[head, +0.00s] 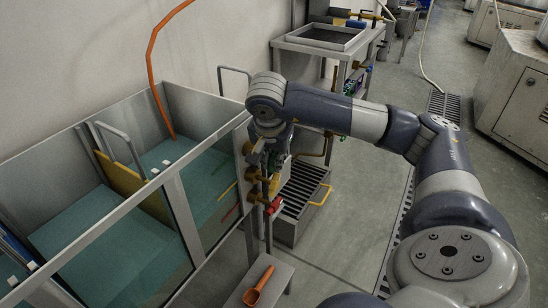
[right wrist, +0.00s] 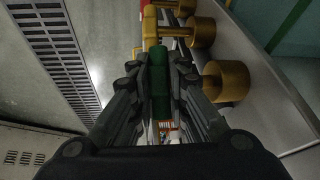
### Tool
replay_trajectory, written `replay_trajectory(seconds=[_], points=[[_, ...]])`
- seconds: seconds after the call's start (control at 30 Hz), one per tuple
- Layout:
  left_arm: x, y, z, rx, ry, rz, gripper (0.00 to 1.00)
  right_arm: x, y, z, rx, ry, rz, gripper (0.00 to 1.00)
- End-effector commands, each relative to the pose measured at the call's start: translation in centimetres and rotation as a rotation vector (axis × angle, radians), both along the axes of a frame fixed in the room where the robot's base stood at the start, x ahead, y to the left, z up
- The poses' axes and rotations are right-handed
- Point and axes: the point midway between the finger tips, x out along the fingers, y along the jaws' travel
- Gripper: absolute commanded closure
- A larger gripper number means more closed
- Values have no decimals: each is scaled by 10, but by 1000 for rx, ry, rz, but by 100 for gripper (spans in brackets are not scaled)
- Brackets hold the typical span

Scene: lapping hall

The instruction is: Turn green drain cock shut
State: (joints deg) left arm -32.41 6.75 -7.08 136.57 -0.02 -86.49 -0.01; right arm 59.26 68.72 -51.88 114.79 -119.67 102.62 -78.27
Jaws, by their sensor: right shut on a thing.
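The green drain cock handle (right wrist: 158,82) lies between the fingers of my right gripper (right wrist: 155,95) in the right wrist view. The fingers are closed on it from both sides. In the head view my right gripper (head: 268,157) reaches down at the right end of the tank, beside the brass fittings (head: 258,173). The green handle is mostly hidden there by the gripper and wrist. A red handle (head: 274,206) sits lower on the same pipework. My left gripper is not in view.
The steel tank (head: 172,190) with teal-green compartments fills the left. An orange scoop (head: 258,286) lies on a small grey stand below the pipes. A grated drain box (head: 300,190) with a yellow handle (head: 321,195) stands on the floor. Open floor lies to its right.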

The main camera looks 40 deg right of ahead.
Motion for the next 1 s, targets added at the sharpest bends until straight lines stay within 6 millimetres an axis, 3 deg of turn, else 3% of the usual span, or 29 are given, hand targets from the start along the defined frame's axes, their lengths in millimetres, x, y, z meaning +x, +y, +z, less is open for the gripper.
replay_trajectory(seconds=[0.17, 0.7, 1.0], points=[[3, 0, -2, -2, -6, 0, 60, 0, -1, 1, 32, 10, -3, 100], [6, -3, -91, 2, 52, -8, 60, 0, -3, 2, 424, 122, -8, 100], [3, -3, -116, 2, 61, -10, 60, 1, -2, 0, 694, 197, -6, 100]])
